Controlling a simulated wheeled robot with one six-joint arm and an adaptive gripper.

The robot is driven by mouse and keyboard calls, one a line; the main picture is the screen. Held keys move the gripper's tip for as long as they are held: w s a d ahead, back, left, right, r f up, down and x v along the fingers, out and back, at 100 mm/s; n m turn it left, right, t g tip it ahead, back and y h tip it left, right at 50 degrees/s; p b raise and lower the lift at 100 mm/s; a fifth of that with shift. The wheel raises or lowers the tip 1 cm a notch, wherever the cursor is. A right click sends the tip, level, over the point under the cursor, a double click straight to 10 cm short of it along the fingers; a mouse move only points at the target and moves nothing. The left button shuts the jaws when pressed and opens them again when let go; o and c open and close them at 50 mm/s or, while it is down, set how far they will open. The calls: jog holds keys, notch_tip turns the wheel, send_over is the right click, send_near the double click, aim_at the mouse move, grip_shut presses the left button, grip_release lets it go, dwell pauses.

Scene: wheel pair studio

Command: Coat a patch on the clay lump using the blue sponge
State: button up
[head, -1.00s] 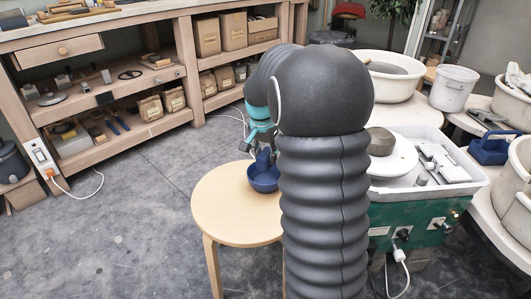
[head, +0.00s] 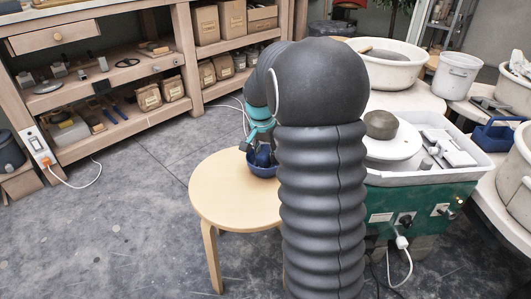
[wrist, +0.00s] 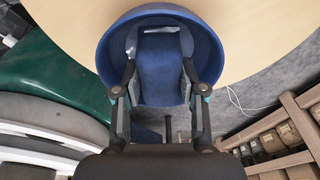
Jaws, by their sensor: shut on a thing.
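The blue sponge (wrist: 162,75) is between the two fingers of my gripper (wrist: 160,82), which is shut on it. The sponge is inside the round blue bowl (wrist: 112,38), its lower end within the rim; whether it touches the bottom is hidden. In the head view the bowl (head: 260,170) stands on the round wooden stool, with the sponge (head: 264,155) and gripper (head: 254,143) at it, partly hidden by my arm. The grey-brown clay lump (head: 380,124) sits on the white wheel disc (head: 391,146) to the right, apart from the gripper.
The round stool top (head: 222,195) is otherwise bare. The green pottery wheel (head: 423,208) has a white tray with grey blocks beside the disc. White basins (head: 392,75) and a bucket (head: 455,85) stand behind it. Shelves line the back left; the floor (head: 130,215) at left is clear.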

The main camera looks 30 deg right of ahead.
aim_at(266, 151)
jog(key=shift+r, duration=0.15)
jog(key=shift+r+p, duration=2.85)
jog(key=shift+r, duration=0.95)
notch_tip(266, 151, up, 4)
jog(key=p, duration=0.3)
dwell(0.5)
